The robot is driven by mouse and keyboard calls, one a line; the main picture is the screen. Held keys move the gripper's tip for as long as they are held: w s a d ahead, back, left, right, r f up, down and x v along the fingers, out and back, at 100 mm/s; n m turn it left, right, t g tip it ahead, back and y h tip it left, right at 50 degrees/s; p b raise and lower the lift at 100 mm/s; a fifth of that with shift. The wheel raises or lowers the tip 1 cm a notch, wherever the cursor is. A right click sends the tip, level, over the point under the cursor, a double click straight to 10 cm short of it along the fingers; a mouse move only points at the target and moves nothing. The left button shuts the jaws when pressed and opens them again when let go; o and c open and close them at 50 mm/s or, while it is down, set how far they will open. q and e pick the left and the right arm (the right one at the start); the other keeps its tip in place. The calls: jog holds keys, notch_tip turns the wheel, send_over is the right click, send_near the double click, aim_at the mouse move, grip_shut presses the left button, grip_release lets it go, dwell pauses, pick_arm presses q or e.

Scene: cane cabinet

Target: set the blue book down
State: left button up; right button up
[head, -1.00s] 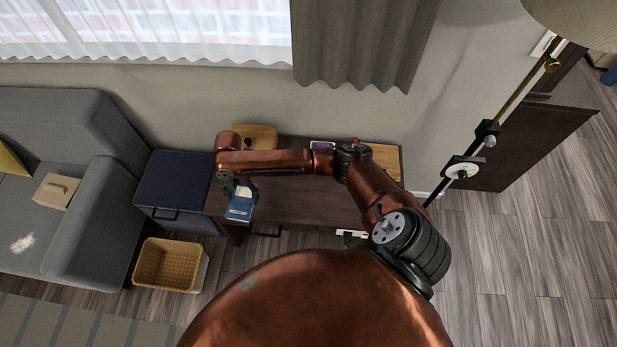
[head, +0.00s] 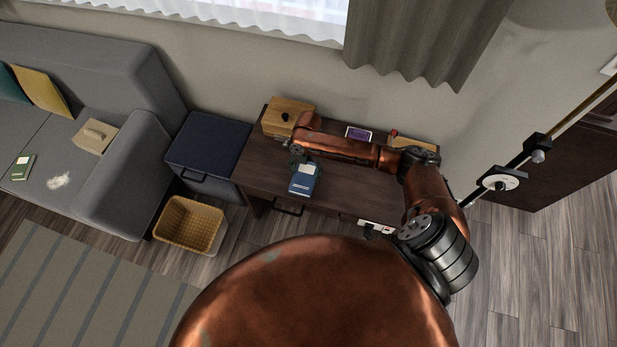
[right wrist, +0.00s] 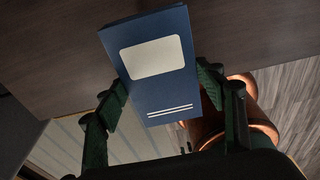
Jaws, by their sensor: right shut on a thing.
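The blue book (head: 303,182) is in my right gripper (head: 301,163), over the front left part of the dark wooden desk (head: 340,185) in the head view. In the right wrist view, the blue book (right wrist: 155,62) has a pale label and two white lines on its cover. The right gripper's fingers (right wrist: 160,95) close on its two sides. I cannot tell whether the book touches the desk top (right wrist: 60,45). My left gripper is not in view.
A wooden box (head: 285,115) and a purple-framed item (head: 358,134) stand at the back of the desk. A dark blue cabinet (head: 208,145) stands to its left, with a wicker basket (head: 189,224) in front. A lamp pole (head: 500,178) is at the right. The desk's middle looks clear.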

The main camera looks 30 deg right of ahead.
aim_at(308, 178)
jog(key=f, duration=0.2)
jog(key=d+f+b, duration=0.1)
jog(key=f, duration=0.2)
jog(key=shift+s+d, duration=0.15)
jog(key=shift+s, duration=0.05)
jog(key=shift+r, duration=0.15)
jog(key=o, duration=1.4)
jog(key=shift+c, duration=0.2)
jog(key=r, duration=0.4)
jog(key=d+r+p, duration=0.1)
jog(key=r, duration=0.3)
jog(key=w+r+p, duration=0.1)
jog(key=r, duration=0.3)
jog(key=shift+d, duration=0.2)
jog(key=shift+f, duration=0.1)
